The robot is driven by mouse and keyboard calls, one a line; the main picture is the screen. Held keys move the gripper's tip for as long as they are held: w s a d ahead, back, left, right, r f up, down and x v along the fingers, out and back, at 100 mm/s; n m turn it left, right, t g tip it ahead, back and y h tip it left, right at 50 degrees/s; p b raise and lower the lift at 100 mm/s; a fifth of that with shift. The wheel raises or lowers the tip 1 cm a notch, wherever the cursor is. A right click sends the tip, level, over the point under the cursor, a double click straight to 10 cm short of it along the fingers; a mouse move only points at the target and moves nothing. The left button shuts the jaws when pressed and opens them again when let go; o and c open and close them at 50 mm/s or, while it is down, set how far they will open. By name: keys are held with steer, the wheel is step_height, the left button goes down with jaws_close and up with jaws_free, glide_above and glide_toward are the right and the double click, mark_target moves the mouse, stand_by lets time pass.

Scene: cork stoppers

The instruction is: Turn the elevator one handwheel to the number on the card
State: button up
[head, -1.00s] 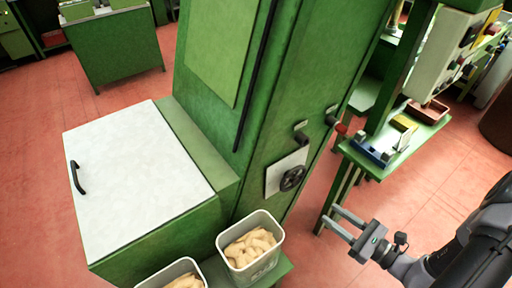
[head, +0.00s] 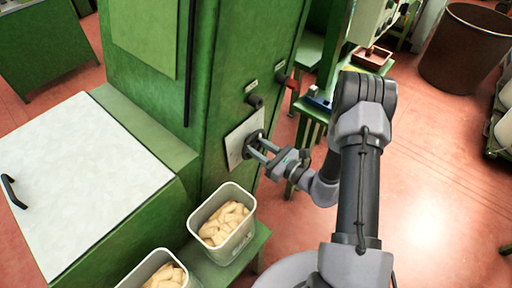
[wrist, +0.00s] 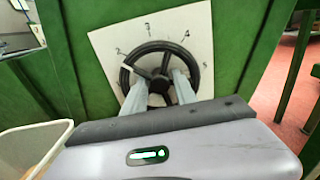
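The black handwheel (wrist: 151,47) is on a white plate (wrist: 108,38) on the green machine. Numerals 2, 3, 4 and 5 show around its rim in the wrist view. My gripper (wrist: 159,80) is at the wheel's face, its two fingers apart over the lower half, with part of the wheel between them. I cannot tell whether the fingers touch it. In the head view my gripper (head: 254,146) reaches the handwheel (head: 250,138) from the right and hides part of it. No card with a single target number can be made out.
Two bins of corks, one (head: 238,241) below the wheel and one (head: 130,280) nearer, stand close by. A dark knob (head: 255,101) and a red-ended handle (head: 291,83) project above the wheel. Open floor (head: 440,180) lies to the right.

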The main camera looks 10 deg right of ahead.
jaws_close()
steer(key=shift+m, duration=0.3)
steer(key=m+p, duration=0.2)
steer(key=shift+r+m, duration=0.1)
steer(key=shift+m, duration=0.3)
steer(key=m+p, duration=0.2)
steer(key=m, duration=0.3)
steer(key=shift+a, duration=0.1)
steer(key=shift+m+p, duration=0.3)
jaws_free()
